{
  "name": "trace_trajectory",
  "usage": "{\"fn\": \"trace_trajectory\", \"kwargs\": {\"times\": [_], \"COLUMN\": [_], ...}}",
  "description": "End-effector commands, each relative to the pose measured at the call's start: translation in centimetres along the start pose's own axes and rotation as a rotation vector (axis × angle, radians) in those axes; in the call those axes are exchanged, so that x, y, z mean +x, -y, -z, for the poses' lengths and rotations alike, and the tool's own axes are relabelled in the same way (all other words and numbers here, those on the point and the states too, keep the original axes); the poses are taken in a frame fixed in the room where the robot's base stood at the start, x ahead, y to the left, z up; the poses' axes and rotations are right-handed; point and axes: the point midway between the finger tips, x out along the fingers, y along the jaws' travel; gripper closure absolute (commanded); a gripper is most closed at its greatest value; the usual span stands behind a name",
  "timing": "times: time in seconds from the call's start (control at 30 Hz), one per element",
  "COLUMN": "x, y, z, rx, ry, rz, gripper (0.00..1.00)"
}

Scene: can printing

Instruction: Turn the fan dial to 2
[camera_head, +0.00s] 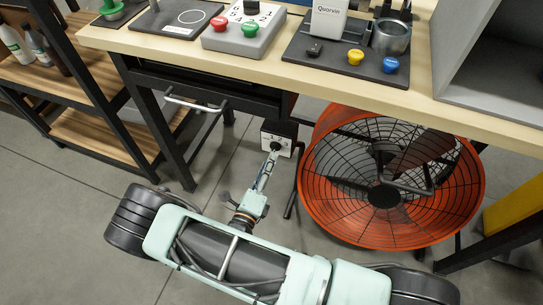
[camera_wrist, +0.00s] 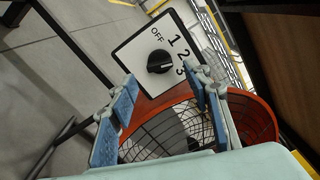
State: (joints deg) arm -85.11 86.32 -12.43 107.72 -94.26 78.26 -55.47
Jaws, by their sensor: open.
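The fan dial (camera_wrist: 160,62) is a black knob on a white plate (camera_wrist: 140,57) marked OFF, 1, 2 and 3. I cannot tell for sure which mark it points to. In the head view the dial's control box (camera_head: 283,139) hangs under the table edge, left of the orange fan (camera_head: 330,205). My gripper (camera_wrist: 166,82) is open and empty, its blue-padded fingers spread to either side below the dial in the wrist view. It appears apart from the dial. In the head view my gripper (camera_head: 272,158) reaches up to the box, partly covering its front.
The wooden table (camera_head: 290,85) overhangs the box, with a device with red and green buttons (camera_head: 243,30) on top. A metal handle (camera_head: 197,104) and dark table legs are to the left. A shelf (camera_head: 110,125) stands further left. The floor between is clear.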

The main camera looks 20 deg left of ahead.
Motion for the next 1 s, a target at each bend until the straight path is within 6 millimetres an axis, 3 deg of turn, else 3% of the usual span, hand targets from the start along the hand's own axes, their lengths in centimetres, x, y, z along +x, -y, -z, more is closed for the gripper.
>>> {"fn": "trace_trajectory", "kwargs": {"times": [0.2,0.4,1.0], "x": [-4.8,-7.3,-7.9], "y": [-0.1,0.0,0.0], "z": [-0.1,-0.1,-0.1], "rx": [0.001,0.001,0.001], "ry": [0.003,0.002,0.001], "rz": [-0.003,-0.001,0.0], "gripper": [0.55,0.55,0.55]}}
